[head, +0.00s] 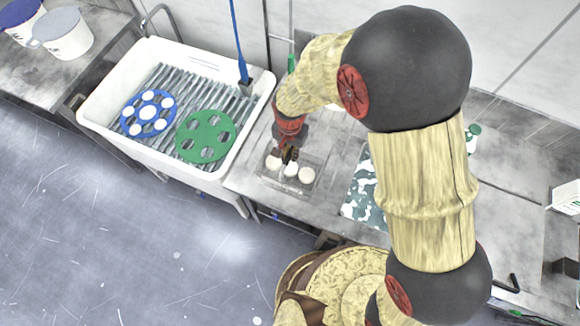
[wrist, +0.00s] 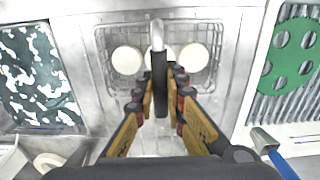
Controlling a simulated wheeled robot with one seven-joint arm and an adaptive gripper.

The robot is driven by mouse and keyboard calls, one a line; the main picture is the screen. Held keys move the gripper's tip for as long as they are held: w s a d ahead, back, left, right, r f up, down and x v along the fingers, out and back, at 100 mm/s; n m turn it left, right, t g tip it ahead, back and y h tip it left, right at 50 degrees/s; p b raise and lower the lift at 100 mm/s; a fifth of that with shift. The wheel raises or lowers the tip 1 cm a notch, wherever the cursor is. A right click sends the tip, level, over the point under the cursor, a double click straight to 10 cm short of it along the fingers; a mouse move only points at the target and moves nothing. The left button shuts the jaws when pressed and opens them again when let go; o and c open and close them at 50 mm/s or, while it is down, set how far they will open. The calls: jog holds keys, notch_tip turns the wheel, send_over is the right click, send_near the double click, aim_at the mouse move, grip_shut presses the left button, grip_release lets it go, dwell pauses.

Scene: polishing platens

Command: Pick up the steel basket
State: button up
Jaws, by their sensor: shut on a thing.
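The steel basket (head: 305,186) is a small wire basket at the front of the grey worktop, left of the camouflage mat in the head view. Several round white pieces (head: 306,175) lie in it. In the wrist view the wire basket (wrist: 203,82) is straight ahead, with its upright handle (wrist: 157,36) rising at the middle. My gripper (head: 289,154) points down over the middle of the basket. In the wrist view my gripper (wrist: 160,82) is shut on the handle, and its fingers hide part of it. I cannot tell whether the basket's bottom touches the worktop.
A white sink (head: 110,135) on the left holds a blue disc (head: 133,122) and a green disc (head: 205,136) with holes. A blue-handled brush (head: 242,72) stands at its right edge. A camouflage mat (head: 362,195) lies right of the basket. White buckets (head: 66,36) stand far left.

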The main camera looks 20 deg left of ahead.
jog(key=shift+w+r, duration=0.1)
grip_shut()
dwell(0.6)
jog(key=shift+r, duration=0.1)
